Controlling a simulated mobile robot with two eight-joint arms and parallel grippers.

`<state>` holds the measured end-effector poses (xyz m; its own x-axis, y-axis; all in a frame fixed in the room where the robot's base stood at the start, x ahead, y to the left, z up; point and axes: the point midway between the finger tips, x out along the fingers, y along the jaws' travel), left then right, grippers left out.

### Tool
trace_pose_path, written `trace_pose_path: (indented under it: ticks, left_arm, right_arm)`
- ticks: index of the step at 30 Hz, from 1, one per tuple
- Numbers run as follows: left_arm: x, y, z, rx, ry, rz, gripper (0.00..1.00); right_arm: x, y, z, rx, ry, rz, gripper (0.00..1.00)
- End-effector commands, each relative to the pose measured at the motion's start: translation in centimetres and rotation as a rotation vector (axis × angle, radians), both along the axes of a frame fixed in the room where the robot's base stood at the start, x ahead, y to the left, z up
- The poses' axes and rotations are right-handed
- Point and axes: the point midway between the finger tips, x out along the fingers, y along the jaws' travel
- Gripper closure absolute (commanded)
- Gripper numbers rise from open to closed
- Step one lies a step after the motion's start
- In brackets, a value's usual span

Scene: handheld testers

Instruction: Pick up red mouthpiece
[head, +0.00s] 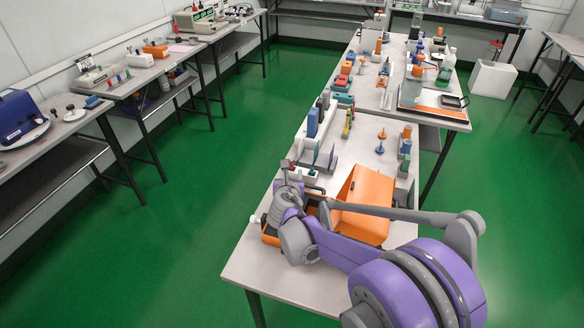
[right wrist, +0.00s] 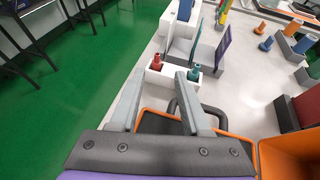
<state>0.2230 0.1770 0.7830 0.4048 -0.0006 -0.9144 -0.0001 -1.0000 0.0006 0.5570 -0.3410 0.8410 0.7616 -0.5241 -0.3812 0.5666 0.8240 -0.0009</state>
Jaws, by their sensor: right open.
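The red mouthpiece (right wrist: 156,64) stands upright on a white block (right wrist: 170,77) in the right wrist view. A teal mouthpiece (right wrist: 194,73) stands on the same block to its right. My right gripper (right wrist: 161,76) is open and empty. Its two fingers point toward the block, and the red mouthpiece shows just beyond the gap between the fingertips. In the head view my right gripper (head: 304,180) is at the near end of the middle table, with the red mouthpiece (head: 284,164) small beside it. My left gripper is not in view.
An orange case (head: 362,195) stands right of my right gripper on the table (head: 295,283). An orange-edged tray with a dark handle (right wrist: 210,113) lies under the fingers. Upright panels (right wrist: 183,48) stand just behind the white block. Green floor lies left.

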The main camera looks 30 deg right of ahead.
Motion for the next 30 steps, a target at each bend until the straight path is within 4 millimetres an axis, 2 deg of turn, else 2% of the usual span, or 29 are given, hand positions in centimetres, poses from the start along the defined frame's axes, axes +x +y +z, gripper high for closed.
trace_pose_path:
  ticks: [3,8,18,26,27,30]
  left_arm:
    - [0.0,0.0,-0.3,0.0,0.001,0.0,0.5]
    - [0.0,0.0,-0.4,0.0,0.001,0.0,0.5]
    - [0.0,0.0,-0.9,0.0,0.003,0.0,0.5]
    - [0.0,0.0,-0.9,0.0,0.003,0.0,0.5]
    - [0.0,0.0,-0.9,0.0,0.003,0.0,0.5]
    - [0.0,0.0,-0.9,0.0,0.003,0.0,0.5]
  right_arm:
    - [1.3,-0.9,-0.7,0.001,0.001,-0.001,0.53]
    - [2.1,-1.4,-1.0,0.0,0.001,-0.001,0.53]
    - [5.9,-3.5,-2.4,0.001,0.001,-0.001,0.53]
    - [6.2,-3.7,-2.5,0.001,-0.001,0.0,0.53]
    - [6.2,-3.7,-2.4,0.001,-0.001,0.0,0.55]
    - [6.2,-3.7,-2.5,0.001,-0.001,0.0,0.73]
